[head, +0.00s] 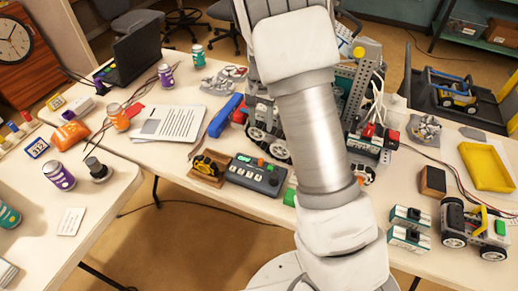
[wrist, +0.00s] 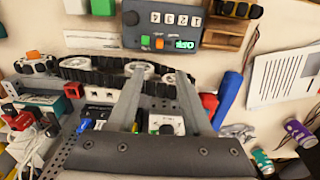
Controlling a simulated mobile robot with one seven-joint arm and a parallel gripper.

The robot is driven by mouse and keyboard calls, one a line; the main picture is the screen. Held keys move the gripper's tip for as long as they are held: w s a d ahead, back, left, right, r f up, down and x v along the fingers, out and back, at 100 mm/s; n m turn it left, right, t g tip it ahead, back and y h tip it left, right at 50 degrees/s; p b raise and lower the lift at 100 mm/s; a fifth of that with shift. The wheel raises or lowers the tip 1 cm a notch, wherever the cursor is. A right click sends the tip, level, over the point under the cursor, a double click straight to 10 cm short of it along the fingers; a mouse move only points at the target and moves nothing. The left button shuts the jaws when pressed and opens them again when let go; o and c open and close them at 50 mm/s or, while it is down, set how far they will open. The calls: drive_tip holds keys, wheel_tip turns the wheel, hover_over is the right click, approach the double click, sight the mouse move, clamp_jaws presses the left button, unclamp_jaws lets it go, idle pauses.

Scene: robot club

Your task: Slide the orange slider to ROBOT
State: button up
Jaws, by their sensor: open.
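A dark control box (head: 252,176) lies near the table's front edge, left of my arm. It also shows at the top of the wrist view (wrist: 200,32), with a round knob, a row of digits and a green lit display. A small orange piece (wrist: 159,43), which looks like the slider, sits beside a green one on the box; orange also shows on the box in the head view (head: 260,162). I cannot read a ROBOT label. My gripper (wrist: 160,72) is open and empty, its fingers pointing toward the box, apart from it. In the head view my arm hides the gripper.
A tracked robot model (head: 266,136) stands behind the box, and its tracks (wrist: 90,75) lie near my fingers. A blue bar (head: 225,116), a printed sheet (head: 168,124) and a wooden block with a yellow-black part (head: 208,168) lie to the left. A wheeled vehicle (head: 474,228) stands right.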

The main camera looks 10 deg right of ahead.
sight(261, 159)
wheel_tip(261, 159, down, 17)
idle(0.4)
drive_tip(key=shift+c, duration=0.3)
clamp_jaws()
idle(0.8)
